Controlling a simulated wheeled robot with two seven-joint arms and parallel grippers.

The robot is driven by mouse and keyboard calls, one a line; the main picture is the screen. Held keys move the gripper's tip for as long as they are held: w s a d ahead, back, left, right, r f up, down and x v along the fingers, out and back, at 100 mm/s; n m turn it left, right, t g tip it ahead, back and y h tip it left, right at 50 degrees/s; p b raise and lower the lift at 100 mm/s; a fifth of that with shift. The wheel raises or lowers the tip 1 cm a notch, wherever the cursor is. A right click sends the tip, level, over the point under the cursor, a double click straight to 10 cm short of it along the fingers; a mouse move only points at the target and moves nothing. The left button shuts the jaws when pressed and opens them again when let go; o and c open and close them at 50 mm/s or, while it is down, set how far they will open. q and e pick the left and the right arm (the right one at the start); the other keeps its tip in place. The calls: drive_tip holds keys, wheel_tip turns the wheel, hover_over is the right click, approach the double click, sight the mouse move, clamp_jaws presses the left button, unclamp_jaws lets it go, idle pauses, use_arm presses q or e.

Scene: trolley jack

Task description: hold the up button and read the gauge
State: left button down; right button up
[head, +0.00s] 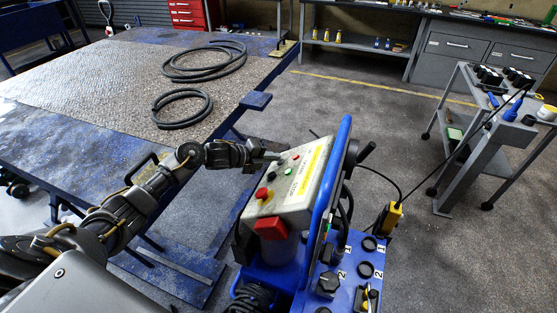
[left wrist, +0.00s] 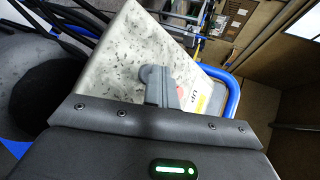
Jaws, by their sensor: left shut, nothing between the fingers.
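A grey control box (head: 283,200) with a yellow label stands on a blue trolley jack (head: 334,190). Its top has a green button (head: 289,170), a small red button (head: 295,156) and a red mushroom knob (head: 262,193). My left gripper (head: 272,157) is shut and empty at the far end of the box top. In the left wrist view its closed fingers (left wrist: 158,86) lie over the speckled box face (left wrist: 130,62), beside a label (left wrist: 208,99) that seems to read "UP". Whether they touch a button is hidden. I cannot make out a gauge face. My right gripper is not in view.
A blue work table (head: 110,170) with coiled black hoses (head: 205,62) is at the left. A grey cart (head: 490,125) with tools stands at the right. Open floor lies between.

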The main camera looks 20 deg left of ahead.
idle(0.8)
use_arm(q)
drive_tip(key=shift+a+r+p, duration=0.4)
drive_tip(key=shift+a+r, duration=0.2)
drive_tip(key=shift+r, duration=0.15)
drive_tip(key=shift+s+a+r+p, duration=0.1)
drive_tip(key=shift+a+r+p, duration=0.35)
drive_tip(key=shift+a+r, duration=0.45)
drive_tip(key=shift+a+r+p, duration=0.45)
drive_tip(key=shift+a+r, duration=0.2)
drive_tip(key=shift+r, duration=0.4)
idle(0.3)
